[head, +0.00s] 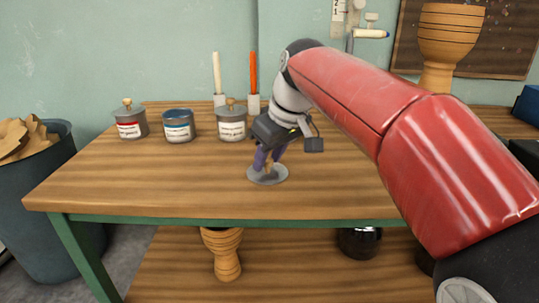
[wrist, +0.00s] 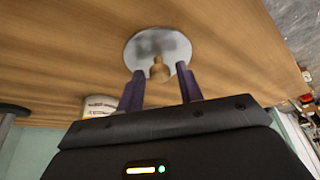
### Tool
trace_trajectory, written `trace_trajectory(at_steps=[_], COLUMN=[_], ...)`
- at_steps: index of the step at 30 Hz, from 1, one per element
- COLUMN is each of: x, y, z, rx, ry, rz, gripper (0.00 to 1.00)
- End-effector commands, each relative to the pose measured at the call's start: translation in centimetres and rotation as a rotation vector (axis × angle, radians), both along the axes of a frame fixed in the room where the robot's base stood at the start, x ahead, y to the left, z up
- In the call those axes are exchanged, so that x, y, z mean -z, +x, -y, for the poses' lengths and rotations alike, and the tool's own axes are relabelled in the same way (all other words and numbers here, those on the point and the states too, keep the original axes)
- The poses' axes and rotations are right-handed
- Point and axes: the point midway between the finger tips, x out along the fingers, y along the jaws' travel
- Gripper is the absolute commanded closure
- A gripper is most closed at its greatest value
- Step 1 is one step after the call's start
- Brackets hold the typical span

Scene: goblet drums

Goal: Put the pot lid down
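The pot lid (head: 267,179) is a round grey disc with a small wooden knob. It appears to lie flat on the wooden table near the middle of the head view. In the wrist view the lid (wrist: 145,48) shows from above, its knob (wrist: 159,71) pointing toward my gripper. My gripper (head: 269,163) is just above the lid, pointing down. In the wrist view the two purple fingers of my gripper (wrist: 159,68) stand apart on either side of the knob, with a visible gap at each side.
Behind the lid, left to right, stand a red-labelled pot (head: 130,122) with a knobbed lid, a lidless blue pot (head: 178,127) and another lidded pot (head: 231,124). The table's (head: 120,185) front left is clear.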

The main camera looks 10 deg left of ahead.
Motion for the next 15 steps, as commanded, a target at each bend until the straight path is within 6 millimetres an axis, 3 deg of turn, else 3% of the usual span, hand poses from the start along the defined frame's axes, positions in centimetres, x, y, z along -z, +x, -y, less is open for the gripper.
trace_trajectory(at_steps=[10, 15], x=[-0.2, -2.0], y=[0.0, -0.3], z=[0.0, 0.5], rx=[0.0, 0.0], ry=[0.0, 0.002], rz=[0.0, 0.002], gripper=[0.56, 0.56])
